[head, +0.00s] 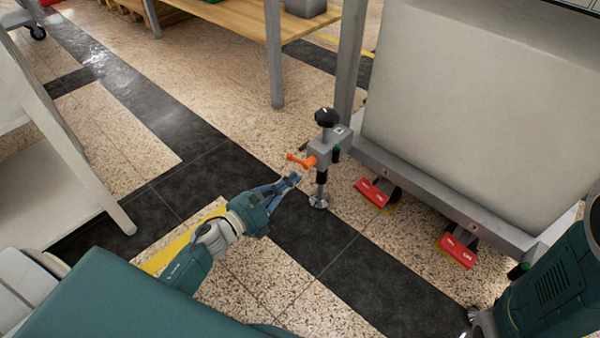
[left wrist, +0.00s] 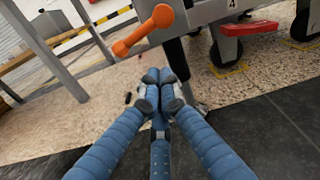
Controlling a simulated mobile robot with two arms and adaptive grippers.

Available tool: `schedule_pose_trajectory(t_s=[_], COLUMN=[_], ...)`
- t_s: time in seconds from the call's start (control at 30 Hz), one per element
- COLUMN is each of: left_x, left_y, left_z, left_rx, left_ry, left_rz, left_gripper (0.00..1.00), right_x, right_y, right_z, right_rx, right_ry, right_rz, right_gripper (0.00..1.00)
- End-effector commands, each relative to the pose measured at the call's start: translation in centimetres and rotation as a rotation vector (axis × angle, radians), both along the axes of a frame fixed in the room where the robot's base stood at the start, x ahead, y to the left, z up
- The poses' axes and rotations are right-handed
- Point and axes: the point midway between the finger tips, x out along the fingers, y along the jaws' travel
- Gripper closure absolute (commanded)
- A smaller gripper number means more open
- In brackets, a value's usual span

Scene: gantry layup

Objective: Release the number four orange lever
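The orange lever (head: 302,160) sits on a grey clamp block (head: 324,153) at the near corner of a metal frame. In the left wrist view the orange lever (left wrist: 142,33) lies tilted, just above and beyond my fingers, with a plate marked "4" to its right. My left gripper (head: 294,180) is just below and in front of the lever, apart from it. In the left wrist view its blue fingers (left wrist: 155,85) are brought together at the tips, with nothing seen between them.
A black knob (head: 326,117) tops the clamp post, and a levelling foot (head: 319,201) stands below it. Casters with red pedals (head: 371,193) sit under the frame (head: 430,185). A wooden table (head: 240,22) stands behind. A grey rack (head: 65,130) is at left. Open floor lies between.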

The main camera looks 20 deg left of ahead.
Motion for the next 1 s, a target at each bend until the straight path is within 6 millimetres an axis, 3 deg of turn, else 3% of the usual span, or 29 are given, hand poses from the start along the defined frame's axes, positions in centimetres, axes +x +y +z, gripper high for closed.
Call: schedule_pose_trajectory(t_s=[0.13, 0.33, 1.0], left_x=[-2.8, -4.9, -5.4], left_y=[1.0, 1.8, 2.0], left_z=[0.4, 0.4, 0.3], left_rx=[-0.001, -0.001, 0.000], left_ry=[0.004, 0.000, 0.000], left_rz=[0.002, 0.001, 0.000], left_gripper=[1.00, 1.00, 1.00], right_x=[-0.3, -0.5, -0.3], right_y=[0.0, 0.0, -0.1], right_z=[1.7, 2.4, 2.4], right_rx=[0.000, 0.000, 0.005], right_ry=[-0.010, -0.013, -0.007], right_rz=[0.001, 0.002, 0.005], right_gripper=[1.00, 1.00, 1.00])
